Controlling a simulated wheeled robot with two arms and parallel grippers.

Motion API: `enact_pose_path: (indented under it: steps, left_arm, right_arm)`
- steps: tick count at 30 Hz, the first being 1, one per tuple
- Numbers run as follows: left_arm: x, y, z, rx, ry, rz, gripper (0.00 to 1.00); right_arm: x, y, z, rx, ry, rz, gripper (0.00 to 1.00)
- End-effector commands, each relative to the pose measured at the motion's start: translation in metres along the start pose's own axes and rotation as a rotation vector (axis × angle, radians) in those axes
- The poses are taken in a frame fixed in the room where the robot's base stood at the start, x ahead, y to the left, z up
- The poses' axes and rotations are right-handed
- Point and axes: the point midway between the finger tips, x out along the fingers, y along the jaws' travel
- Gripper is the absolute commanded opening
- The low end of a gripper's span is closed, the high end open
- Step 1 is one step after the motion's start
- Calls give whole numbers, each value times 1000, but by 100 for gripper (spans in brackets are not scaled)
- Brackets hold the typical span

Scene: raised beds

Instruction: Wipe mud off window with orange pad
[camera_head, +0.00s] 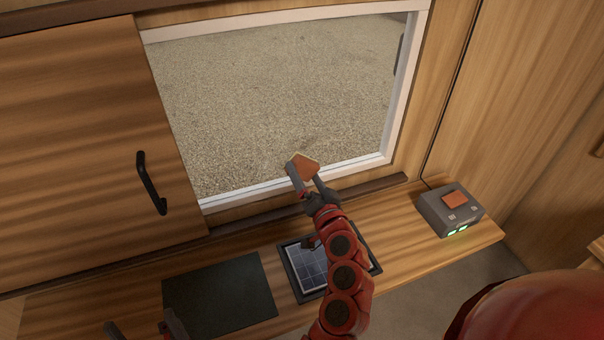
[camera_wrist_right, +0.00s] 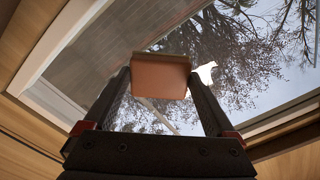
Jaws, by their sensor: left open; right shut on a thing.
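The orange pad (camera_head: 304,167) is held between the fingertips of my right gripper (camera_head: 303,180), in front of the lower part of the window (camera_head: 280,75). In the right wrist view the pad (camera_wrist_right: 162,80) sits between both dark fingers, with the window pane (camera_wrist_right: 255,60) behind it. I cannot tell whether the pad touches the glass. No clear mud patch stands out on the pane; gravel shows through it in the head view. Trees and a small white shape show in the pane in the wrist view. My left gripper (camera_head: 144,328) is open and empty at the bottom left edge.
A wooden shelf runs below the window. It holds a dark mat (camera_head: 220,295), a black-framed gridded panel (camera_head: 308,272) partly under my right arm, and a grey box (camera_head: 450,211) with an orange top and green lights. A wooden panel with a black handle (camera_head: 150,183) stands left.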

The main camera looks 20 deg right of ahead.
Motion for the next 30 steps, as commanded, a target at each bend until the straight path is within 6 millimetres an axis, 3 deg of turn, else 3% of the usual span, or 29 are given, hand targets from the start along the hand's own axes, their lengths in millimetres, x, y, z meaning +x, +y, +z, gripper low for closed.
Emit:
enact_pose_path:
  steps: [1,7,15,30]
  left_arm:
    - [-12,1,2,0,0,0,95]
    - [-36,2,6,0,0,0,95]
    - [-31,2,5,0,0,0,95]
    - [-31,2,5,0,0,0,95]
  right_arm:
    - [5,3,4,1,2,-4,46]
    - [24,2,4,2,2,-5,46]
    - [47,-1,1,4,-2,-2,46]
    - [52,-1,1,3,-2,-2,46]
